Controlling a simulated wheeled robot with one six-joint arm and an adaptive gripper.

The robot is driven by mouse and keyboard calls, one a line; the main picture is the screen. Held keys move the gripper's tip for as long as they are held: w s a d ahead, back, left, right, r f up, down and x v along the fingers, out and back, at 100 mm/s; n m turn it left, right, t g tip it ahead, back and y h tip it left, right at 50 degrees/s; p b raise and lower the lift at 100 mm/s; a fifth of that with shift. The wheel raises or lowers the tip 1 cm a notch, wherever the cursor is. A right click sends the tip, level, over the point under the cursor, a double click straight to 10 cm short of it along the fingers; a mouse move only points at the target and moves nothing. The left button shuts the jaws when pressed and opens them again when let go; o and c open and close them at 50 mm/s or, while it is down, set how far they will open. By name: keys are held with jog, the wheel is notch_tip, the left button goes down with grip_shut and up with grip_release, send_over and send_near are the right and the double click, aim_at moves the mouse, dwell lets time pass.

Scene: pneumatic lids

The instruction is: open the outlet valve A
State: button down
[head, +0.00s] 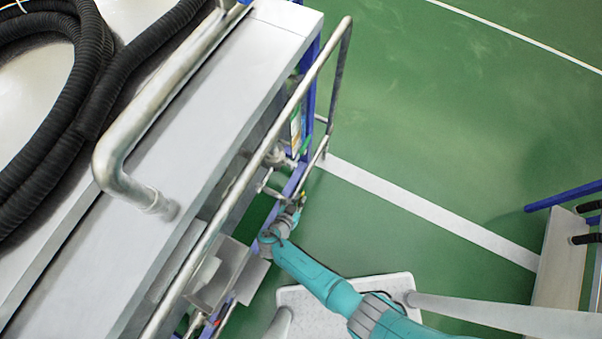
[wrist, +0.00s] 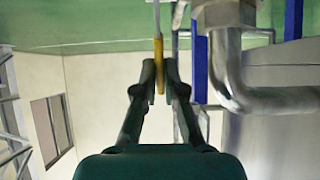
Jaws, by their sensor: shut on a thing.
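A slim yellow valve handle (wrist: 159,52) hangs on a thin pale rod in the wrist view. My gripper (wrist: 159,78) has its two dark fingers on either side of the handle's end and is shut on it. In the head view my gripper (head: 299,201) is small, beside the lower frame of the machine. The valve body behind the handle cannot be made out, and no letter A is readable.
A silver pipe elbow (wrist: 232,90) is close to the right of my gripper. A steel handrail (head: 232,190) runs along the machine (head: 140,215) above and left of my gripper. Green floor (head: 430,130) lies open to the right.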

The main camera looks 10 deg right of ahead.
jog(key=shift+s+a+r+t+h, duration=0.1)
jog(key=shift+s+a+t+h, duration=0.4)
jog(key=shift+t, duration=0.4)
jog(key=shift+s+d, duration=0.1)
jog(key=shift+h, duration=0.3)
jog(key=c, duration=1.3)
grip_release()
jog(key=shift+o, duration=0.2)
jog(key=v, duration=0.7)
jog(key=shift+s, duration=0.2)
